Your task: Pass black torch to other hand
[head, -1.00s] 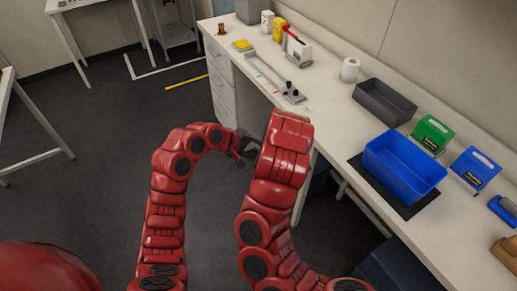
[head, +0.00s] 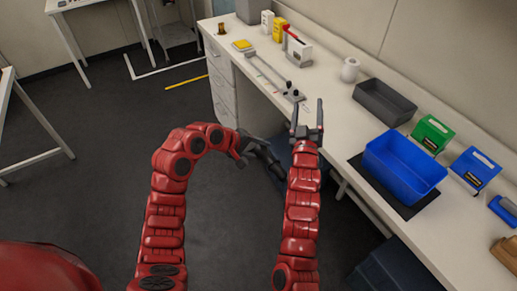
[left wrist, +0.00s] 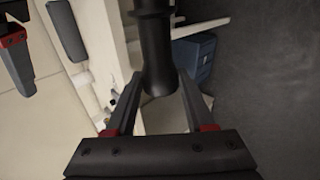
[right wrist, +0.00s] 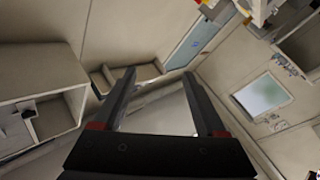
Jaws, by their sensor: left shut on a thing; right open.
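The black torch (head: 264,158) is held by my left gripper (head: 243,150) above the floor in front of the bench. In the head view it slants down to the right from the jaws. In the left wrist view the torch (left wrist: 155,50) sits between the two fingers (left wrist: 158,95), its far end cut off by the frame top. My right gripper (head: 307,112) is open and empty, to the right of the torch and apart from it, with fingers pointing up. The right wrist view shows nothing between its fingers (right wrist: 160,85).
The long white bench (head: 330,110) runs along the right. On it are a blue bin (head: 405,165) on a dark mat, a grey bin (head: 385,101), green (head: 433,133) and blue (head: 476,168) holders and a paper roll (head: 349,69). The floor (head: 90,150) at left is open.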

